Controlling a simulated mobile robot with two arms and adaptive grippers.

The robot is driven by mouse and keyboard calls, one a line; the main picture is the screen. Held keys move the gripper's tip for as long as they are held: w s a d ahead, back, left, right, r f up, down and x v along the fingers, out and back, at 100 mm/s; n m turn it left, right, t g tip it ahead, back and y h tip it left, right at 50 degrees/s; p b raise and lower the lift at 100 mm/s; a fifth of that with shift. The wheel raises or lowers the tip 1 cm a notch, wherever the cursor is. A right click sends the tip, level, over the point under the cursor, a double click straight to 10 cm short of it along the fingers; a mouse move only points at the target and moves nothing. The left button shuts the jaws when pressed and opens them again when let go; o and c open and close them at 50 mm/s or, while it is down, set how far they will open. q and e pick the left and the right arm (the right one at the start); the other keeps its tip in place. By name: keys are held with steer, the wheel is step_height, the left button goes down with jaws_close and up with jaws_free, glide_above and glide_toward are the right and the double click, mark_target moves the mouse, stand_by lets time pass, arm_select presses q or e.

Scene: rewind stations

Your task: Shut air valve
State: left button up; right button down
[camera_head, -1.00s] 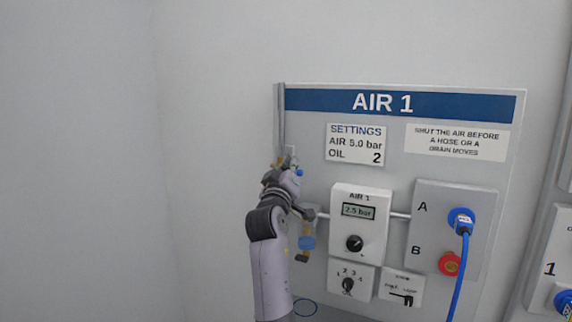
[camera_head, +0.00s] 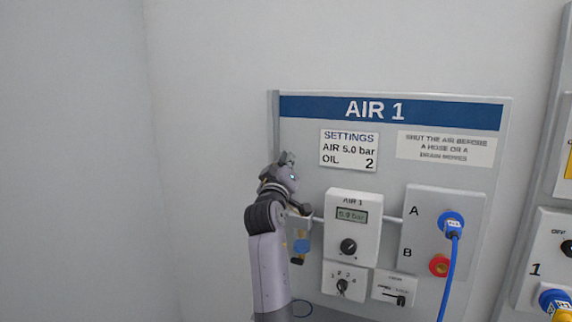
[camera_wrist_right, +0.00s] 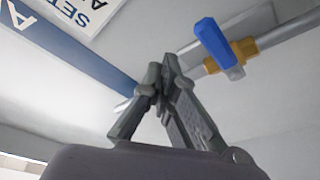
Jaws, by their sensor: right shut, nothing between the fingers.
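The air valve shows in the right wrist view as a blue lever (camera_wrist_right: 216,43) on a brass-coloured body (camera_wrist_right: 243,50), set in a grey pipe (camera_wrist_right: 290,33). The lever lies across the pipe. My right gripper (camera_wrist_right: 163,80) is shut and empty, with its fingertips to the left of and below the lever in that view, apart from it. My left gripper is not in view.
A unit with a dial and display (camera_head: 353,225) is right of my arm. A blue-and-brass part (camera_head: 300,247) hangs beside the wrist. A blue hose (camera_head: 451,275) hangs from port A, above red port B (camera_head: 439,265). The wall left of the panel is bare.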

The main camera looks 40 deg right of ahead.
arm_select(q)
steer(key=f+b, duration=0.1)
steer(key=b, duration=0.2)
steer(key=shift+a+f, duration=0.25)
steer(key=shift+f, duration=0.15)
arm_select(e)
steer(key=w+a+v, duration=0.1)
steer(key=v, duration=0.9)
steer(key=shift+w+r, duration=0.25)
steer(key=shift+w, duration=0.1)
steer(key=shift+a, duration=0.1)
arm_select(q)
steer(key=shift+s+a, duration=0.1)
